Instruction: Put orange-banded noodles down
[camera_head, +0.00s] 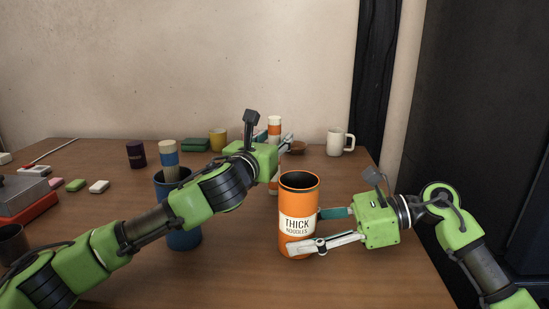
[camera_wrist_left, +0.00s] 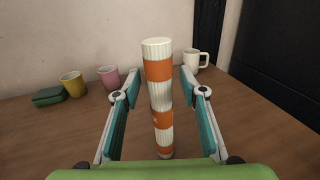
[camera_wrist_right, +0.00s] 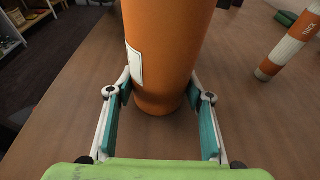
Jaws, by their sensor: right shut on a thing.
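The orange-banded noodles (camera_head: 274,124) are a slim white bundle with orange bands, upright past the orange container. In the left wrist view the bundle (camera_wrist_left: 159,95) stands between the spread fingers of my left gripper (camera_wrist_left: 160,100), with gaps on both sides; its lower end appears to rest on the table. The right wrist view shows the bundle (camera_wrist_right: 287,45) at the upper right. My right gripper (camera_head: 318,228) is shut on the orange container (camera_head: 298,200) labelled "THICK NOODLES", low on its body. The container is upright and its dark open top looks empty.
A white mug (camera_head: 340,142), a yellow cup (camera_head: 217,139) and a purple cup (camera_head: 136,154) stand farther back. The front middle of the brown table (camera_head: 240,275) is clear.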

